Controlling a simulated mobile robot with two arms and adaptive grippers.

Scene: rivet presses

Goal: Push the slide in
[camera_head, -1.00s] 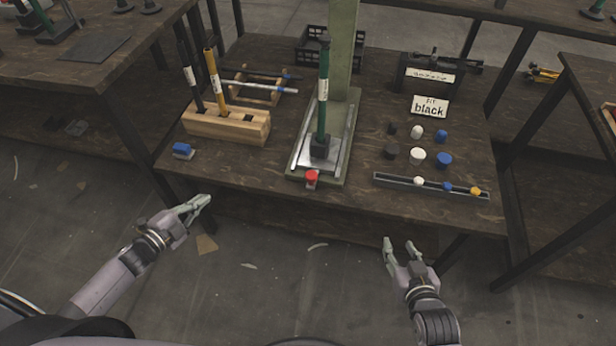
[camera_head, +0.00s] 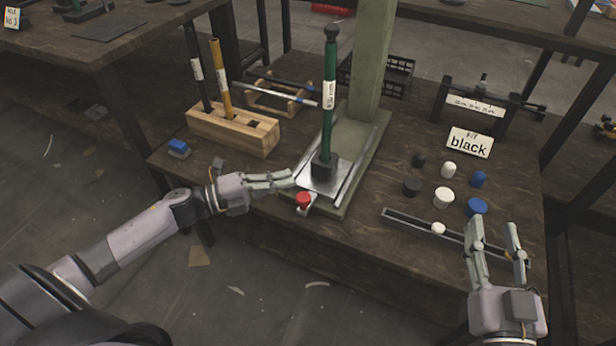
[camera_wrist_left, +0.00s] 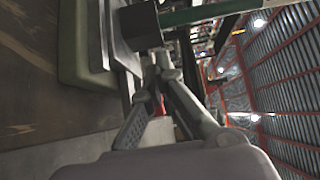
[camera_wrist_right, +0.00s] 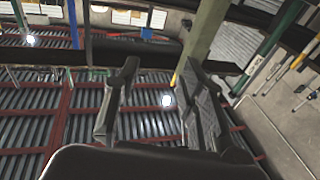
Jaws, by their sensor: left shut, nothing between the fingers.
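The slide is a bright metal plate (camera_head: 318,177) on rails on the green press base (camera_head: 352,150). A dark block with an upright green labelled rod (camera_head: 329,105) stands on it. A red knob (camera_head: 303,200) is at the press's front edge. My left gripper (camera_head: 292,178) is shut and empty, its tips at the slide's front left edge; whether they touch is unclear. The left wrist view shows its fingertips (camera_wrist_left: 158,62) close together beside the dark block (camera_wrist_left: 141,25). My right gripper (camera_head: 493,232) is open and empty over the right end of the narrow channel (camera_head: 405,220).
A wooden block (camera_head: 215,130) with black and yellow rods stands left of the press. A blue item (camera_head: 178,147) lies near the left edge. Several black, white and blue caps (camera_head: 443,197) stand at right near the "black" sign (camera_head: 469,143). A black crate (camera_head: 395,75) is behind the press.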

